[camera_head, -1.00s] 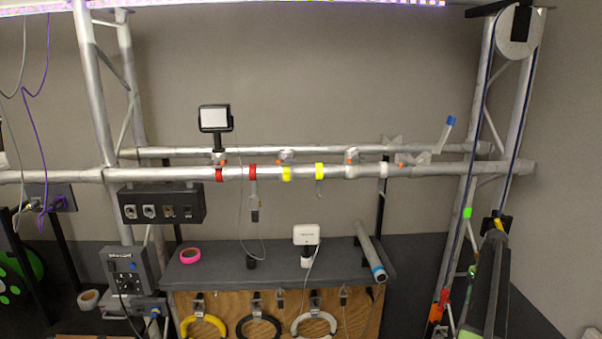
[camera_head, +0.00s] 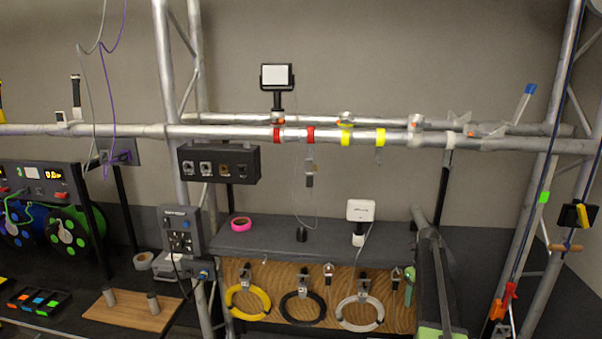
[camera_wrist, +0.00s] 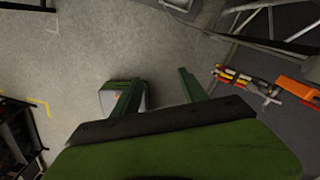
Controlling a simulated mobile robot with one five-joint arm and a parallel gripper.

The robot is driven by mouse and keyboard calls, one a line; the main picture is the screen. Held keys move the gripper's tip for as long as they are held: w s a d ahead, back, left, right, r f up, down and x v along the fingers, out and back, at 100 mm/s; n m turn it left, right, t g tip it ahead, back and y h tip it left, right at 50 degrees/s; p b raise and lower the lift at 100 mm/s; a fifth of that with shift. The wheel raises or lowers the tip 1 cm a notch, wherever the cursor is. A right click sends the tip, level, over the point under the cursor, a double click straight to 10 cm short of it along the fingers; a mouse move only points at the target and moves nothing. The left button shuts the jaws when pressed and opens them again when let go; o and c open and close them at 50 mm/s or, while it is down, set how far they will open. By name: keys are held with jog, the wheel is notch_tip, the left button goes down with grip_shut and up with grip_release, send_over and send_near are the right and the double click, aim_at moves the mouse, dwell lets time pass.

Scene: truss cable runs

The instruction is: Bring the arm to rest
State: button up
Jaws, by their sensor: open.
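My gripper (camera_wrist: 160,88) shows in the wrist view with two green fingers spread apart and nothing between them. It points down over the bare grey floor (camera_wrist: 160,40). In the head view my dark arm (camera_head: 432,275) stands upright right of the middle, in front of the right end of the grey bench top. A green part of it shows at the bottom edge. The fingertips cannot be made out in the head view.
A truss rail (camera_head: 230,132) with red and yellow bands crosses behind the arm. Cable coils (camera_head: 247,302) hang on a wooden panel. A pink tape roll (camera_head: 241,224) lies on the bench (camera_head: 275,240). Orange-handled tools (camera_wrist: 295,88) show at right in the wrist view.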

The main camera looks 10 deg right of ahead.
jog(key=s+a+f+n+b, duration=0.2)
jog(key=a+f+n+b, duration=0.15)
jog(key=a, duration=0.65)
jog(key=s+a+f+n+b, duration=0.15)
jog(key=a+f+n, duration=0.25)
jog(key=a, duration=0.6)
jog(key=s+a+f+n+b, duration=0.2)
jog(key=a+f+n+b, duration=0.2)
jog(key=a, duration=0.6)
jog(key=s+a+n+b, duration=0.1)
jog(key=s+a+n, duration=0.3)
jog(key=n, duration=0.7)
jog(key=s+a+f+n, duration=0.1)
jog(key=s+a+n, duration=0.3)
jog(key=s+n, duration=0.3)
jog(key=n, duration=0.4)
jog(key=shift+s+f+b, duration=0.2)
jog(key=shift+s+b, duration=0.2)
